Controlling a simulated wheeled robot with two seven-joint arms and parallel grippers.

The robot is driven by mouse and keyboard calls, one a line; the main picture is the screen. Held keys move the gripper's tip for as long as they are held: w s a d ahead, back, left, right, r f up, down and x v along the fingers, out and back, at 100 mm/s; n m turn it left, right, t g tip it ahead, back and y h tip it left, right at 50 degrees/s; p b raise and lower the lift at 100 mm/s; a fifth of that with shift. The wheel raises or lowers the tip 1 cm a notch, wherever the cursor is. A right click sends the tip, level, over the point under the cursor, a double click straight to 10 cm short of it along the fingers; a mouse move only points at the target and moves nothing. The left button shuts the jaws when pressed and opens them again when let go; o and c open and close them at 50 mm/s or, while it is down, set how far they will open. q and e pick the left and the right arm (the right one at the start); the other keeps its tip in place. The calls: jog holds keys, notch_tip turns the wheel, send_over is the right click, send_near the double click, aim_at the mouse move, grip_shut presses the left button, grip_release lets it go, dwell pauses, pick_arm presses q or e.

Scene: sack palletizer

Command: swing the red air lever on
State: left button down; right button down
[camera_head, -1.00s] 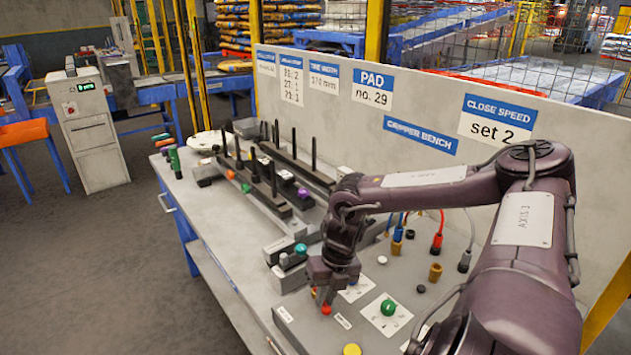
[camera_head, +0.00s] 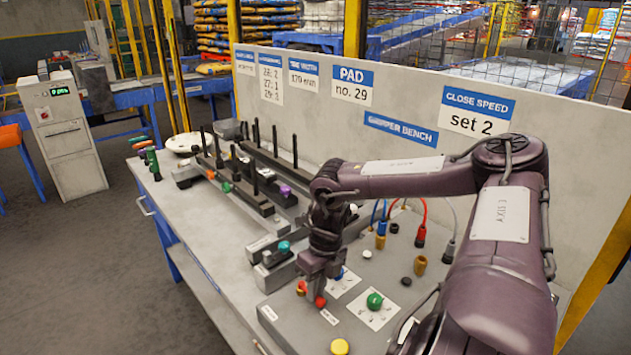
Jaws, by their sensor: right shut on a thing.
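The red air lever shows as a red knob (camera_head: 320,301) on the grey bench panel, right at the tips of my right gripper (camera_head: 311,291). A second orange-red spot shows just left of it at the fingertips; I cannot tell whether it is part of the lever. My right gripper points down and is shut on the red lever. The fingers and wrist hide most of the lever and its base. My left gripper is not in view.
A green knob (camera_head: 374,301) on a white plate sits right of the lever, with a yellow button (camera_head: 340,347) in front. Hoses with coloured fittings (camera_head: 420,236) stand behind. Black posts on rails (camera_head: 255,190) fill the bench's far left. A signed wall (camera_head: 400,110) closes the back.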

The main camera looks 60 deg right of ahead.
jog(key=shift+s+a+f, duration=0.15)
jog(key=shift+s+f, duration=0.1)
jog(key=shift+s, duration=0.15)
jog(key=c, duration=1.5)
grip_release()
jog(key=shift+r, duration=0.1)
jog(key=shift+o, duration=0.2)
jog(key=shift+r, duration=0.1)
jog(key=shift+w, duration=0.1)
jog(key=shift+d+r, duration=0.25)
jog(key=shift+r, duration=0.05)
notch_tip(320, 180, up, 7)
jog(key=d+b, duration=0.1)
jog(key=shift+s, duration=0.25)
jog(key=shift+d, duration=0.1)
